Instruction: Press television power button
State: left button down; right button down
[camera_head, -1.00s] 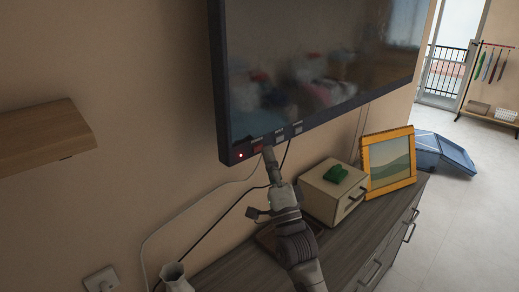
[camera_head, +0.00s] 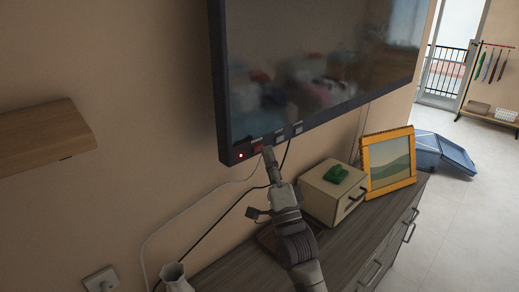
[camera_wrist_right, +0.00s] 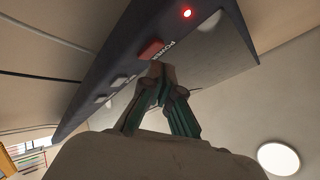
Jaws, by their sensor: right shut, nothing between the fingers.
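The television (camera_head: 310,75) hangs on the wall with a dark screen. Its red power button (camera_head: 257,148) sits on the lower left of the bottom bezel, beside a lit red light (camera_head: 241,156). My right gripper (camera_head: 267,151) is shut and empty, its tips at the bezel right by the button. In the right wrist view the red power button (camera_wrist_right: 151,49) has the word POWER beside it, and the shut fingertips (camera_wrist_right: 157,68) are just below it, over the lettering. Whether they touch the bezel I cannot tell. My left gripper is not in view.
Below stands a wooden dresser (camera_head: 350,243) with a cream box (camera_head: 327,196) holding a green item (camera_head: 336,174), an orange picture frame (camera_head: 388,163) and a white vase (camera_head: 175,277). Cables hang behind my right arm. A wooden shelf (camera_head: 42,137) juts out at left.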

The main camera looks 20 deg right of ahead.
jog(key=shift+w, duration=0.1)
jog(key=shift+w+a, duration=0.15)
jog(key=shift+w, duration=0.3)
dwell(0.4)
jog(key=shift+s, duration=0.6)
jog(key=shift+s+d, duration=0.1)
jog(key=shift+d, duration=0.1)
jog(key=s, duration=0.1)
jog(key=s+d+p, duration=0.1)
jog(key=s, duration=0.1)
jog(key=s+d, duration=0.1)
jog(key=s, duration=0.1)
jog(key=shift+s, duration=0.25)
